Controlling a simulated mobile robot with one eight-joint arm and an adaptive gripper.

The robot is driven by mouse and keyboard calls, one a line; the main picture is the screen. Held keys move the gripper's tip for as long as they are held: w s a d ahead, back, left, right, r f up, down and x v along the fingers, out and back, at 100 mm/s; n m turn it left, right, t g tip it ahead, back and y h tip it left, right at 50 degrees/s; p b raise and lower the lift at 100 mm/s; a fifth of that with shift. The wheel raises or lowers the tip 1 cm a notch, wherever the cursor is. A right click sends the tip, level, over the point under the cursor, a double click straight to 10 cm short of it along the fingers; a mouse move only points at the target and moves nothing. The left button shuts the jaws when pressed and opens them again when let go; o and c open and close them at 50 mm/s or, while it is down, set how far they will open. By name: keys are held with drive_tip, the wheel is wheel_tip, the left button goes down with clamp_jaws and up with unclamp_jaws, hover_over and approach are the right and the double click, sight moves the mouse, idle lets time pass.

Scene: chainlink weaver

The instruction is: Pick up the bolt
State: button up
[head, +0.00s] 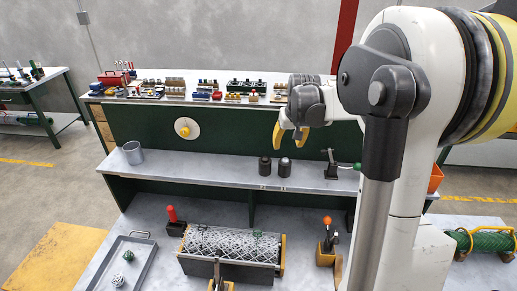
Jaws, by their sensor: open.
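I cannot pick out a bolt for certain in the head view. Many small parts (204,96) stand crowded along the bench's top shelf, too small to tell apart. Two short dark cylinders (284,168) stand upright on the middle shelf (222,174). My gripper (290,138) has yellow fingers and is open with nothing visible between them. In the picture it is in front of the green back panel, above the two dark cylinders and below the top shelf's edge. My arm fills the right side and hides part of the bench.
A grey metal cup (133,153) and a dark stand (332,165) are on the middle shelf. The middle shelf's left part is mostly clear.

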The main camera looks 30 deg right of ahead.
sight(285, 159)
drive_tip(key=x, duration=0.4)
drive_tip(key=shift+s+d+f, duration=0.15)
drive_tip(key=shift+s+d, duration=0.05)
drive_tip(key=shift+d, duration=0.15)
drive_tip(key=x, duration=0.6)
drive_tip(key=shift+a, duration=0.1)
drive_tip(key=shift+s, duration=0.1)
drive_tip(key=shift+c, duration=0.5)
clamp_jaws()
